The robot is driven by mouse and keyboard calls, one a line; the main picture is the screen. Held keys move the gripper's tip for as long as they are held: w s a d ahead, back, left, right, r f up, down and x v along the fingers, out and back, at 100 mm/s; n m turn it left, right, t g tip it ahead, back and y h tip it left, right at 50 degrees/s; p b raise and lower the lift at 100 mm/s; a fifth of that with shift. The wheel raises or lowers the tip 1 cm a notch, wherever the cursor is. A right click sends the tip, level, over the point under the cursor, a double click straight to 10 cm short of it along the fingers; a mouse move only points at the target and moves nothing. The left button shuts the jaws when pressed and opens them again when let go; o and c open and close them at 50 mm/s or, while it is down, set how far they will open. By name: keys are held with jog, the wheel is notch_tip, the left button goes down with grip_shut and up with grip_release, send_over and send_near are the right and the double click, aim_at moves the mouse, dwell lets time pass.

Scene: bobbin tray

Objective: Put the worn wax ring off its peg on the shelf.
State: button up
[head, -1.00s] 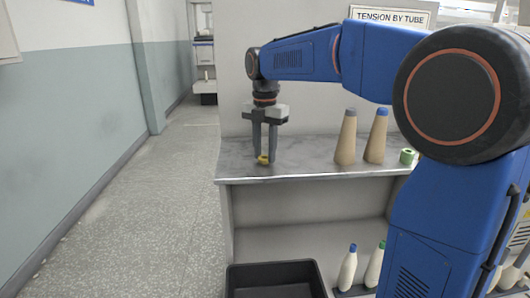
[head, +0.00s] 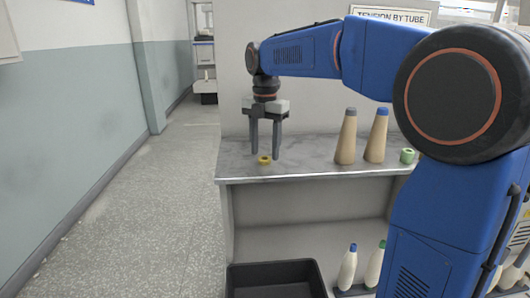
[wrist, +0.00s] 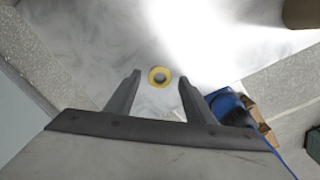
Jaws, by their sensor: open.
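The wax ring is a small yellow ring (head: 264,160) that lies flat on the grey shelf (head: 310,151), near its left end. It also shows in the wrist view (wrist: 159,76), between and just beyond the fingertips. My gripper (head: 265,157) is open and empty above the ring, with its fingers apart from it.
Two tan cones, one with a grey tip (head: 346,137) and one with a blue tip (head: 377,136), stand right of the gripper. A green ring (head: 407,156) sits further right. A black bin (head: 275,268) and white cones (head: 348,268) are below.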

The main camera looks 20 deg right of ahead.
notch_tip(320, 180, up, 11)
jog(key=shift+f, duration=0.2)
jog(key=shift+s, duration=0.1)
jog(key=s+d+f+m+t, duration=0.2)
jog(key=s+d+f+m, duration=0.1)
jog(key=s+f+m, duration=1)
jog(key=s+d+f+m+t, duration=0.2)
jog(key=s+d+f+m, duration=0.2)
jog(key=s+f+m, duration=0.8)
jog(key=s+m, duration=0.1)
jog(key=s, duration=0.5)
jog(key=shift+d+f+t, duration=0.3)
jog(key=shift+f+t, duration=0.1)
jog(key=shift+c, duration=0.7)
